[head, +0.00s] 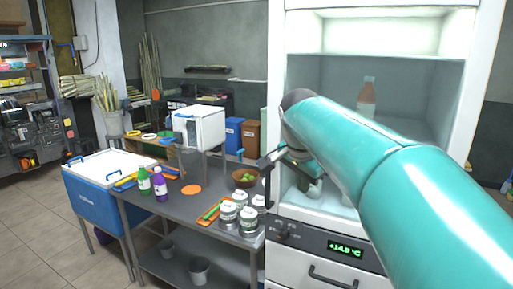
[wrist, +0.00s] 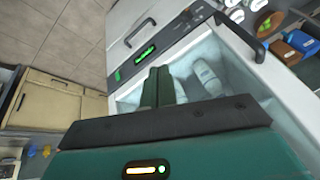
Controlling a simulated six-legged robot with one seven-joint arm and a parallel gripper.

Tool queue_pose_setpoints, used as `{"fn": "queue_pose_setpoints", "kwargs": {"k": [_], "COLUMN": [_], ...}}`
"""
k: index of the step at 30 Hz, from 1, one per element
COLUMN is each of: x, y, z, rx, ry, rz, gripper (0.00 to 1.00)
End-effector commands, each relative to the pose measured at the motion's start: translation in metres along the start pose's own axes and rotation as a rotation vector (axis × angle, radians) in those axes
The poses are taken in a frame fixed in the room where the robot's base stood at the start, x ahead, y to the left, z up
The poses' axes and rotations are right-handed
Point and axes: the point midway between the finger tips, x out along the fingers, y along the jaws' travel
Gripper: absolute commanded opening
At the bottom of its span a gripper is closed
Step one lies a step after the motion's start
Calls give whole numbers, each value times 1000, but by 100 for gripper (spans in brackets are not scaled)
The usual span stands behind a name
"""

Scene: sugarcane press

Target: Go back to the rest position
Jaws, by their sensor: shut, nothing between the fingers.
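My teal arm covers much of the cabinet's right and lower part. A pale bottle-like thing (wrist: 208,78) shows beyond the fingers in the wrist view.
The steel table (head: 160,215) holds a green bottle (head: 144,181), a purple bottle (head: 160,184), several cans (head: 248,220), a bowl of limes (head: 245,178) and a white machine (head: 199,127). A blue cooler (head: 92,205) stands at left. Tiled floor (head: 40,230) is clear at front left.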

Motion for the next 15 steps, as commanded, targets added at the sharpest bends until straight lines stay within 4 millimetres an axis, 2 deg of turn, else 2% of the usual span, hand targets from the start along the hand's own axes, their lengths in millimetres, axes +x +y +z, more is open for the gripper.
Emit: {"fn": "queue_pose_setpoints", "kwargs": {"k": [1,8,15], "x": [-4,-7,6], "y": [23,108,191], "z": [3,40,99], "rx": [-47,-317,-600], "ry": [-14,-49,-26], "rz": [-16,-91,-155], "gripper": [0,0,0]}}
